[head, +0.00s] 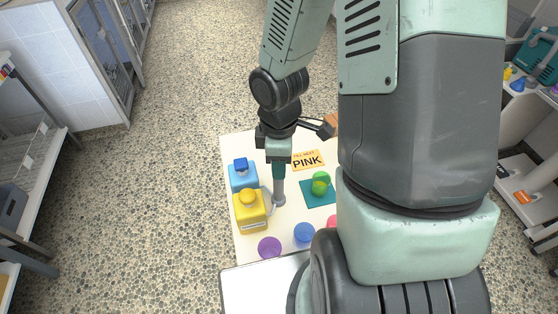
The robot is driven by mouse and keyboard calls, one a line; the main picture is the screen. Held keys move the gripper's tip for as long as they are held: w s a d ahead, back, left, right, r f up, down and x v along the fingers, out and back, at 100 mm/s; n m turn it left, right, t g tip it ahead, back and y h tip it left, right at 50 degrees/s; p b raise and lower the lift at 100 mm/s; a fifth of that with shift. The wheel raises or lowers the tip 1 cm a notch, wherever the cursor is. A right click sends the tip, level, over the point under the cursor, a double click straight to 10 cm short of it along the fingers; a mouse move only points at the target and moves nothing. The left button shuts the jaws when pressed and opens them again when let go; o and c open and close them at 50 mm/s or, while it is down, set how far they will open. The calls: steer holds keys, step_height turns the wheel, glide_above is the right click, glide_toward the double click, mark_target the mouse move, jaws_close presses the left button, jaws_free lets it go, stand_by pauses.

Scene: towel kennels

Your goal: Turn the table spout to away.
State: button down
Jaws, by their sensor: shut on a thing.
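My gripper (279,168) points down over the white table and is shut on the top of a grey upright part (279,190), which looks like the table spout's post or handle. The grey part stands just right of a yellow block-shaped container (250,211). A pale curved piece (267,198) shows between them; I cannot tell if it joins the grey part. My gripper hides the top of the grey part. Which way the spout points is too small to tell.
A blue container (242,176) stands behind the yellow one. Purple (269,247) and blue (304,233) round things lie in front. My arm hides the table's right side.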

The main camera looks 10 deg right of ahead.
steer(key=n, duration=0.4)
steer(key=shift+n, duration=0.3)
stand_by(0.4)
steer(key=c, duration=0.8)
jaws_free()
step_height(320, 180, up, 11)
steer(key=shift+w+f, duration=0.1)
